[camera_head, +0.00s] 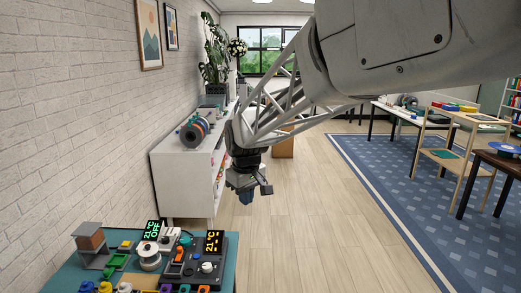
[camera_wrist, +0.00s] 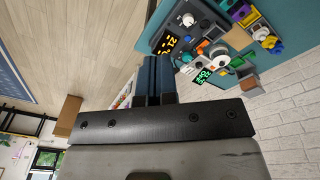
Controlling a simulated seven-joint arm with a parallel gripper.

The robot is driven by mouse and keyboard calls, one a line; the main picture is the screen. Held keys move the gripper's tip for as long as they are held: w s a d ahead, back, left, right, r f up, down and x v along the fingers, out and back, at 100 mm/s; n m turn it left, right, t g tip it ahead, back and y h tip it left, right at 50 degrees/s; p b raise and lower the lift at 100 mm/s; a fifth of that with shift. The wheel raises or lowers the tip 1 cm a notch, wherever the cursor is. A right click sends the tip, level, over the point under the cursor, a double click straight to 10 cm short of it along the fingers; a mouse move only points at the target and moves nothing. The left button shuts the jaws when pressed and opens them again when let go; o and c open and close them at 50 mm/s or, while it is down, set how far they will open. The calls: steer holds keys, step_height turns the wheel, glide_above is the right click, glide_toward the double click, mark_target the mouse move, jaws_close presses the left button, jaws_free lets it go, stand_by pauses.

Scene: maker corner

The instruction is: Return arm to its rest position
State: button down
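My gripper (camera_head: 246,197) hangs from my arm in the middle of the head view, in the air to the upper right of the teal workbench (camera_head: 58,280). It points down and is clear of the bench and the shelf. In the wrist view its two blue fingers (camera_wrist: 157,75) stand side by side, pressed together, with nothing visible between them. The gripper is shut and empty.
The bench holds a black device with a yellow display (camera_head: 214,242), a white spool (camera_head: 149,257) and several small coloured parts. A white shelf unit (camera_head: 178,185) with filament spools (camera_head: 196,130) stands behind. Open wooden floor (camera_head: 300,245) lies to the right.

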steer(key=s+d+r+m, duration=0.2)
steer(key=s+d+m, duration=0.2)
steer(key=s+d, duration=1.05)
steer(key=s+d+f+m, duration=0.2)
steer(key=s+d, duration=0.2)
steer(key=s, duration=0.5)
steer(key=s+d+f+m+t, duration=0.1)
steer(key=s+d, duration=0.3)
steer(key=s, duration=0.5)
steer(key=shift+s+f+m, duration=0.25)
steer(key=shift+f+m, duration=0.4)
steer(key=shift+m, duration=0.15)
steer(key=shift+h, duration=0.3)
